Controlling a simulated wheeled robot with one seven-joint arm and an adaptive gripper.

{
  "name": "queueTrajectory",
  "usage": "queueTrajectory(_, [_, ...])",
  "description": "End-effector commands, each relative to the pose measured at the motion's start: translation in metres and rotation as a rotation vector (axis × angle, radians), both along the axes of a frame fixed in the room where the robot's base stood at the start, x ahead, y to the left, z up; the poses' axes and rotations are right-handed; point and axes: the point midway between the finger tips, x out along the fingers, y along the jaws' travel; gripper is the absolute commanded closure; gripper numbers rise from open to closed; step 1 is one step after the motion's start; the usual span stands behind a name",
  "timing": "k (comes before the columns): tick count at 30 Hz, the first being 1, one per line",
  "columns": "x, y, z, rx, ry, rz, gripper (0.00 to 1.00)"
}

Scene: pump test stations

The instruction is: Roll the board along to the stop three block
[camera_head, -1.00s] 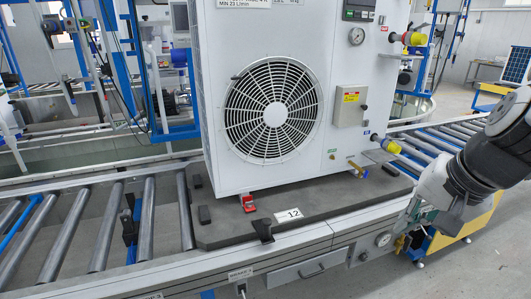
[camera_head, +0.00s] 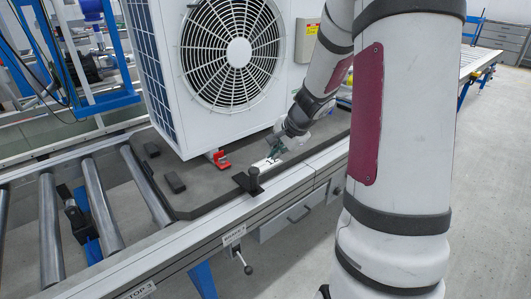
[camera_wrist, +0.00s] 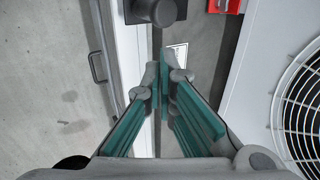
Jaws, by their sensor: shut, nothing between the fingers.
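The dark grey board (camera_head: 205,197) lies on the roller conveyor and carries a white fan unit (camera_head: 178,75). A black upright post (camera_head: 254,180) stands at its near edge; its top shows in the wrist view (camera_wrist: 155,10). A dark block (camera_head: 73,213) sits between rollers left of the board, with a gap between them; a STOP 3 label (camera_head: 138,290) is on the rail at lower left. My gripper (camera_head: 277,152) is over the board's near edge, right of the post. In the wrist view its green-padded fingers (camera_wrist: 161,78) are shut and empty, apart from the post.
A BRAKE 3 label (camera_head: 234,236) and a small lever (camera_head: 243,260) are on the rail's front. A drawer handle (camera_head: 300,214) is further right. A red clip (camera_head: 217,158) is at the unit's foot. Bare rollers (camera_head: 95,200) lie left of the board.

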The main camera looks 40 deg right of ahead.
Motion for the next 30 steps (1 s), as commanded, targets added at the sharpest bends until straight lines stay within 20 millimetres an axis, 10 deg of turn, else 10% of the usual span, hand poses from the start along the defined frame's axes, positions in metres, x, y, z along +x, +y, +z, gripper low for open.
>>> queueTrajectory(30, [0.051,0.003,-0.114,0.001,0.001,0.004,1.00])
